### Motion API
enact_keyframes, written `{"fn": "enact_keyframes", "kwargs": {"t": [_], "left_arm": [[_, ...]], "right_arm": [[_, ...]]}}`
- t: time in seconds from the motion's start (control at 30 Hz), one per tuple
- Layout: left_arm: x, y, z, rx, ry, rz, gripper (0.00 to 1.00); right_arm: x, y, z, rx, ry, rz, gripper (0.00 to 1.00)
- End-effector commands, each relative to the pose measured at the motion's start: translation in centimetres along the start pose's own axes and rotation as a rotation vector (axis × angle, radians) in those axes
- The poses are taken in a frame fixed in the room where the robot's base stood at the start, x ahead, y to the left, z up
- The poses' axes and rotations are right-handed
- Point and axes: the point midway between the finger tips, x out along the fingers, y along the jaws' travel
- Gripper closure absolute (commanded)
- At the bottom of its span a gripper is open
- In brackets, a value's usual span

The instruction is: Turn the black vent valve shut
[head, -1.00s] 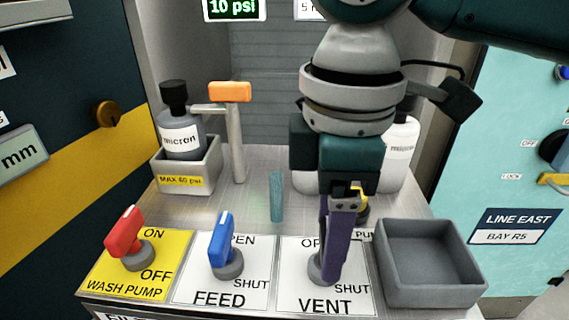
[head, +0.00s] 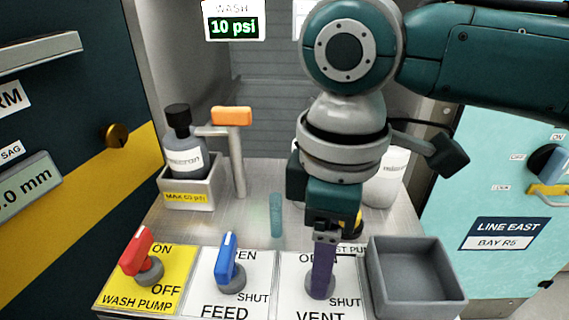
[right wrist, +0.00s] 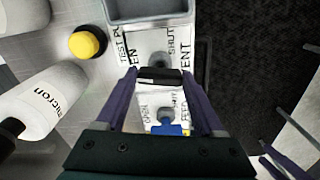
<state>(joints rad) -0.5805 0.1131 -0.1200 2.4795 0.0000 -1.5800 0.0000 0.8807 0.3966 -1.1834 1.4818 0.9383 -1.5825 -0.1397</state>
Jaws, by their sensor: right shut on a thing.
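The black vent valve (right wrist: 160,76) shows in the right wrist view as a dark handle with a pale end, lying between my right gripper's fingers above a round grey base. In the head view its grey base (head: 311,287) stands on the white VENT plate (head: 290,262), but the fingers hide the handle. My right gripper (head: 322,285) points down over that plate, its purple fingers shut on the handle. Purple finger-like parts, seemingly my left gripper (right wrist: 280,163), show at the lower right of the right wrist view; their opening is unclear.
The blue FEED valve (head: 227,262) stands just left of VENT, and the red WASH PUMP valve (head: 137,252) is further left. An empty grey tray (head: 415,308) is close on the right. Bottles and a yellow knob (right wrist: 87,43) stand behind.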

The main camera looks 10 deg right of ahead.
Motion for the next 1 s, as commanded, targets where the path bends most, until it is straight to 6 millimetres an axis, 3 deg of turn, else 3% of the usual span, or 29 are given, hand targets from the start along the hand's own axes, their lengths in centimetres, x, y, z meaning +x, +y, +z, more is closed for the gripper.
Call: {"fn": "enact_keyframes", "kwargs": {"t": [0.03,0.1,0.4,1.0], "left_arm": [[-1.8,0.0,-0.6,-0.001,0.000,0.000,0.50],[-3.0,-0.1,-1.0,0.000,0.000,0.000,0.50],[-7.1,-0.2,-2.3,0.001,0.001,-0.001,0.50],[-11.7,-0.6,-3.7,0.010,0.000,-0.008,0.50]], "right_arm": [[-0.9,-0.2,0.0,0.039,-0.003,-0.006,0.86],[-0.9,-0.2,0.1,0.104,-0.003,-0.006,0.86],[-0.7,-0.2,0.0,0.390,-0.003,-0.006,0.86],[-0.3,-0.2,-0.1,0.959,-0.001,-0.006,0.86]]}}
